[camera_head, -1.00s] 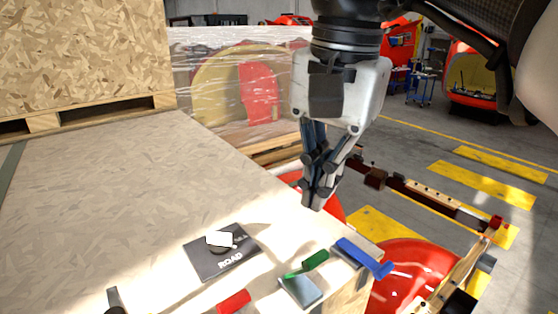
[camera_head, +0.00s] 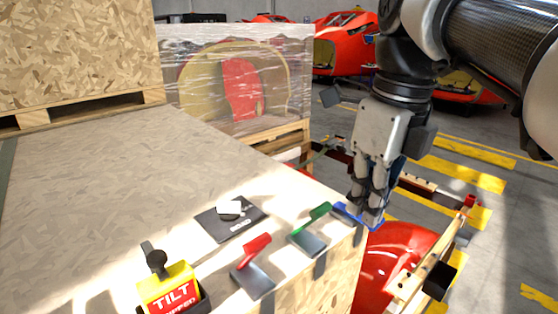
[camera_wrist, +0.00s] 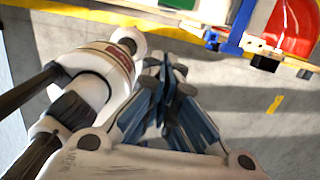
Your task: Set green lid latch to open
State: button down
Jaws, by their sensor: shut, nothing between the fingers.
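The green lid latch (camera_head: 320,212) is on the wooden crate's top near its right edge, in the head view. Its green handle slants up to the right above a small grey plate (camera_head: 307,243). My gripper (camera_head: 370,218) is to the right of the green latch, just beyond the crate's edge, with its fingers pointing down. It overlaps the blue latch (camera_head: 343,211) in the picture; I cannot tell whether they touch. In the wrist view the fingers (camera_wrist: 165,80) are together with nothing between them.
A red latch (camera_head: 257,245) stands left of the green one. A red nosecone (camera_head: 400,260) and rails lie beyond the crate's right edge. The crate top (camera_head: 110,190) is mostly clear.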

jog(key=w+a+f, duration=0.2)
jog(key=w+f, duration=0.1)
jog(key=f, duration=0.2)
jog(key=shift+w+a+p, duration=0.2)
jog(key=shift+a+p, duration=0.1)
jog(key=shift+p, duration=0.1)
